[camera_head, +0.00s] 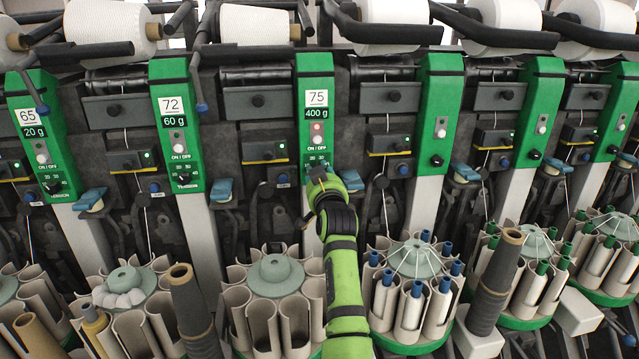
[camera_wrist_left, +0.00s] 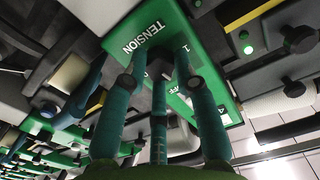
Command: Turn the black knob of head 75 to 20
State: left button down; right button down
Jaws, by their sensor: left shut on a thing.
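The green panel of head 75 (camera_head: 315,75) stands mid-view, with a "75" plate, a "400 g" label and an ON/OFF switch (camera_head: 317,140). My left gripper (camera_head: 318,178) is at the panel's lower end and covers its black knob in the head view. In the left wrist view, the gripper's teal fingers (camera_wrist_left: 160,88) close around the dark knob (camera_wrist_left: 160,66), just below the word TENSION. Small scale numbers show above the gripper, but the knob's pointer is hidden, so its setting cannot be read. My right gripper is not in view.
Neighbouring panels 72 (camera_head: 176,125) and 65 (camera_head: 42,140) stand to the left, and unlabelled green panels (camera_head: 440,110) to the right. Round tube magazines (camera_head: 275,310) stand below. A dark cone (camera_head: 190,310) stands lower left. White yarn cones (camera_head: 255,25) line the top.

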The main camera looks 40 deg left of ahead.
pick_arm(q)
jog(key=shift+a+r+n+b, duration=0.15)
jog(key=shift+n+b, duration=0.6)
jog(key=shift+n, duration=0.65)
jog(key=shift+r, duration=0.15)
jog(key=c, duration=1)
grip_release()
jog(key=shift+c, duration=0.2)
jog(key=shift+o, duration=0.3)
jog(key=shift+w+f, duration=0.1)
jog(key=shift+f, duration=0.2)
